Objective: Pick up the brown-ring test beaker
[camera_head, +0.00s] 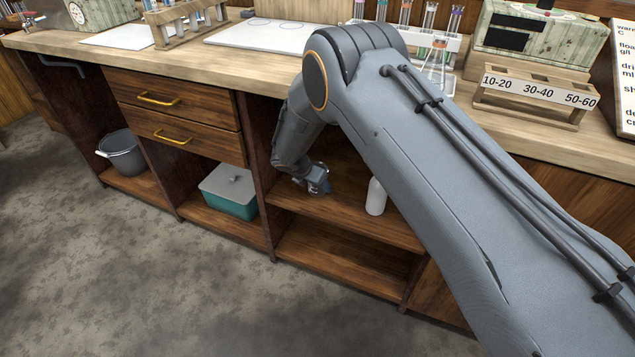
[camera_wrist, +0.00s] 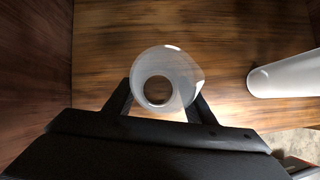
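A clear glass beaker (camera_wrist: 168,62) shows from above in the wrist view, with a round rim and a darker ring in its base. It is upright over the wooden shelf (camera_wrist: 225,40). I take it for the brown-ring test beaker; no label shows. My gripper (camera_wrist: 163,100) has one finger on each side of the beaker's near part. The fingertips pass behind the glass, so whether they touch it is hidden. In the head view my gripper (camera_head: 318,180) is low inside the open cabinet bay, and the beaker cannot be made out there.
A white bottle (camera_head: 376,197) stands on the same shelf to the right; it also shows in the wrist view (camera_wrist: 288,75). A dark panel (camera_wrist: 35,60) closes the left side. The counter (camera_head: 240,55) is above. A teal box (camera_head: 230,192) sits in the bay left.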

